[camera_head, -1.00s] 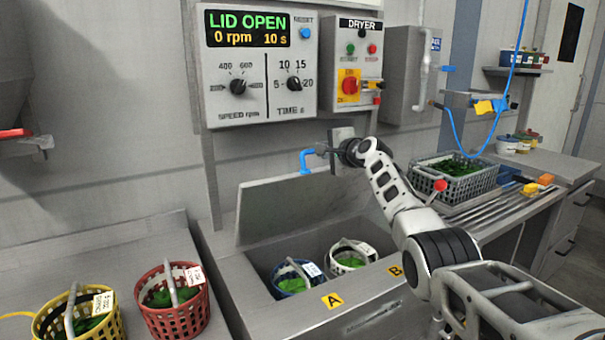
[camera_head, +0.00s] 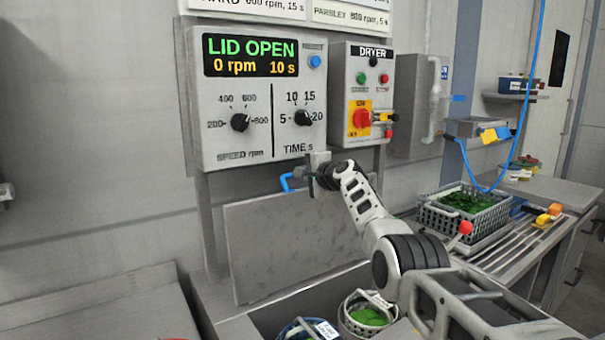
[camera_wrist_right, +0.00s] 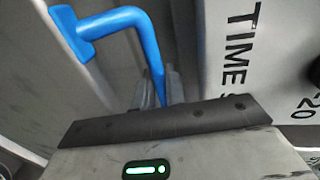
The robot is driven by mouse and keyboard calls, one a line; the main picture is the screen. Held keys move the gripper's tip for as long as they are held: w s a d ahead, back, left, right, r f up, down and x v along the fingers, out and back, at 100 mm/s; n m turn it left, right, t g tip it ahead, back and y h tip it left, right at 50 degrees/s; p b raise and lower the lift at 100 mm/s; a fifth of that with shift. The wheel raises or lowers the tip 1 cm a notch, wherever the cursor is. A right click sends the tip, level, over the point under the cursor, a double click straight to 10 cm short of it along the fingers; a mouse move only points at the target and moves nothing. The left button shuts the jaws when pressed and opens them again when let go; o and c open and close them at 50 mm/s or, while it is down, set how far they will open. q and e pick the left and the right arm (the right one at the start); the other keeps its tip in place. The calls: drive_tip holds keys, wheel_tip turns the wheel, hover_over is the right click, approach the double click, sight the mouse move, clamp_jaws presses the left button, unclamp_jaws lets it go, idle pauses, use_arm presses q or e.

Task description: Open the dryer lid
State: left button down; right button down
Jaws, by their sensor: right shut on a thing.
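The dryer lid (camera_head: 290,235) is a grey panel standing raised and nearly upright at the back of the dryer, below the control panel. Its blue handle (camera_head: 287,181) is at the lid's top edge and also shows in the right wrist view (camera_wrist_right: 112,20). My right gripper (camera_head: 312,180) is at the handle, with its fingers (camera_wrist_right: 158,88) shut around the handle's end. The display (camera_head: 250,57) reads LID OPEN, 0 rpm, 10 s. My left gripper is out of view.
Two baskets with greens, one white-rimmed (camera_head: 368,315) and one blue (camera_head: 305,328), sit in the open dryer. The control panel (camera_head: 262,130) is just above my right gripper. A grey crate of greens (camera_head: 466,212) stands on the right counter.

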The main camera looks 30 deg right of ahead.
drive_tip(key=shift+d+r, duration=0.15)
drive_tip(key=shift+r, duration=0.05)
drive_tip(key=c, duration=1.6)
unclamp_jaws()
drive_tip(key=shift+o, duration=0.2)
drive_tip(key=shift+f, duration=0.1)
drive_tip(key=shift+s, duration=0.15)
drive_tip(key=shift+s, duration=0.15)
drive_tip(key=v, duration=1.5)
drive_tip(key=shift+s, duration=0.25)
